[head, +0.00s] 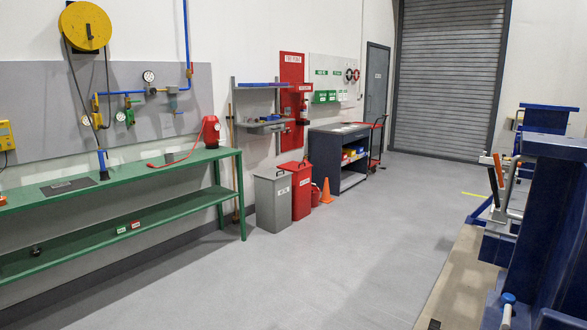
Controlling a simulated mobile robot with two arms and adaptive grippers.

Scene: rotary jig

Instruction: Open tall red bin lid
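The tall red bin (302,192) stands on the floor against the left wall, a good way off. Its red lid (294,167) appears shut, lying flat on top. A white label shows on its front. A grey bin (272,202) of similar height stands directly to its left and hides part of its left side. Neither of my grippers shows in the head view.
A green workbench (120,178) runs along the left wall. An orange cone (326,192) and a dark cabinet (338,158) are right of the bins. Blue jig structures (555,220) fill the right side. The grey floor (330,255) between is clear.

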